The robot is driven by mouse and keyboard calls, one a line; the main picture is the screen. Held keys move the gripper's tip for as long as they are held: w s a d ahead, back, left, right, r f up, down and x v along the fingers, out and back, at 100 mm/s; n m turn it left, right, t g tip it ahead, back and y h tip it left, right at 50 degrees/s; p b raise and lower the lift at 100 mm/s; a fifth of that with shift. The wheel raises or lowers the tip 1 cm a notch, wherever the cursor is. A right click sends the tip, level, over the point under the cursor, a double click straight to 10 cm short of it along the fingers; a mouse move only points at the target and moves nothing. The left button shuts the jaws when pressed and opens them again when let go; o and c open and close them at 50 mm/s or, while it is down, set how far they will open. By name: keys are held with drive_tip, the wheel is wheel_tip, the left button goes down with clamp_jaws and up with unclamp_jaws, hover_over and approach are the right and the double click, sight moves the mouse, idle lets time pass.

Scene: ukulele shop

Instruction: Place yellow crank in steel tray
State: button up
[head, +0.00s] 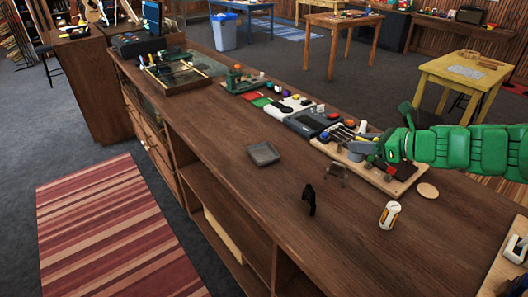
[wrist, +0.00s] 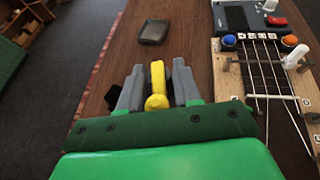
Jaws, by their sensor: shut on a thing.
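My gripper (wrist: 157,88) is shut on the yellow crank (wrist: 157,78), which stands out between the grey fingers in the wrist view. In the head view my gripper (head: 362,150) is at the end of the green arm, over the wooden board on the bench; the crank is too small there to make out clearly. The steel tray (head: 263,153) is a small, shallow, dark grey square dish, lying empty on the bench to the left of my gripper. In the wrist view the tray (wrist: 154,31) lies ahead of the fingers, apart from the crank.
A wooden board with strings and knobs (wrist: 229,75) lies right of my gripper. A small grey stand (head: 337,171), a black upright item (head: 309,200) and a white and orange cylinder (head: 390,214) stand nearby. The bench (head: 215,125) is clear around the tray.

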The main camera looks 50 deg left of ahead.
drive_tip(key=s+a+n+g, duration=0.2)
drive_tip(key=s+a+g, duration=0.1)
drive_tip(key=s+a, duration=1.4)
hover_over(262, 155)
drive_tip(key=shift+h, duration=0.3)
drive_tip(key=f, duration=0.9)
drive_tip(key=shift+s+d+f, duration=0.1)
drive_tip(key=shift+d+f, duration=0.1)
drive_tip(key=shift+a+f, duration=0.15)
drive_tip(key=shift+f, duration=1.65)
drive_tip(key=o, duration=1)
drive_tip(key=shift+f, duration=0.1)
